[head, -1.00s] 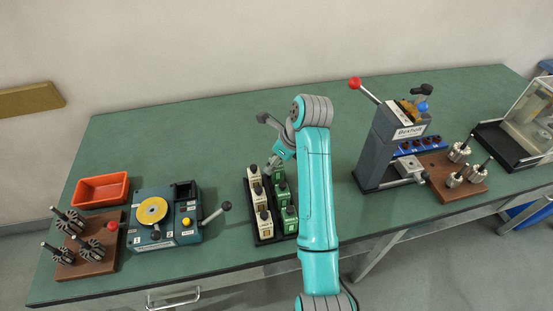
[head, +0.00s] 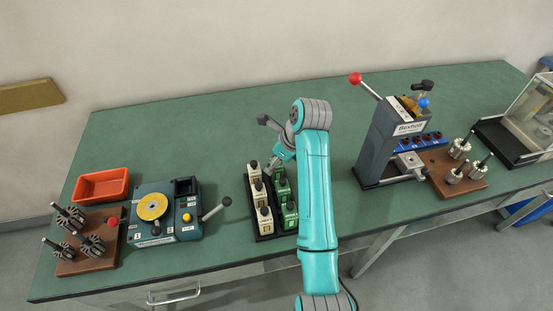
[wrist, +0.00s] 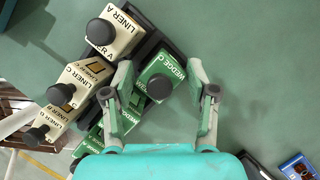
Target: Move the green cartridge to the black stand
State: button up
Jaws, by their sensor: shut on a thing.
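Several green cartridges stand in the right row of a black rack (head: 262,237), beside a row of cream ones. My gripper (wrist: 160,78) is shut on the far green cartridge (wrist: 166,68), labelled WEDGE, with one finger on each side of its body below the black knob. In the head view this cartridge (head: 278,175) is partly covered by my gripper (head: 273,168). It still appears to be in or just over its rack place; I cannot tell if it is lifted. A black upright holder (head: 185,187) stands on the blue-grey winding device; I cannot tell if this is the black stand.
The winding device (head: 150,238) with a yellow disc and a side lever is left of the rack. A grey press (head: 385,150) with a red-knobbed lever stands right. Bench behind the rack is clear.

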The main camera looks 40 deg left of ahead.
jog(key=shift+f, duration=0.25)
dwell(0.4)
jog(key=o, duration=1.3)
jog(key=shift+r, duration=2.25)
jog(key=shift+f, duration=0.1)
